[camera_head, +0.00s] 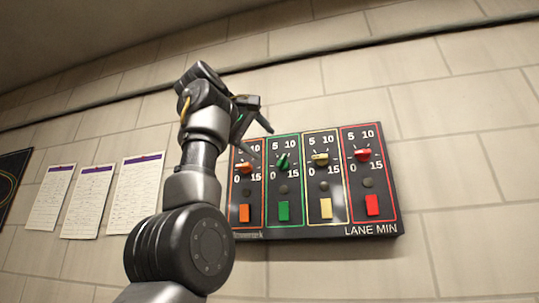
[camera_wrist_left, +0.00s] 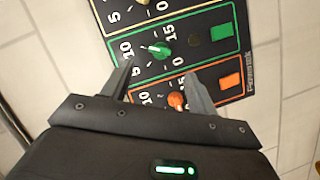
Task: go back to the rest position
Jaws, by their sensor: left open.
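In the head view the panel has four lanes, each with a knob: orange (camera_head: 244,168), green (camera_head: 283,162), yellow (camera_head: 320,159) and red (camera_head: 362,154). My right gripper is not in view.
Three paper sheets (camera_head: 90,200) hang on the tiled wall left of my arm. A dark board (camera_head: 10,180) is at the far left edge. The wall right of the panel (camera_head: 470,150) is bare. A ledge line runs above the panel.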

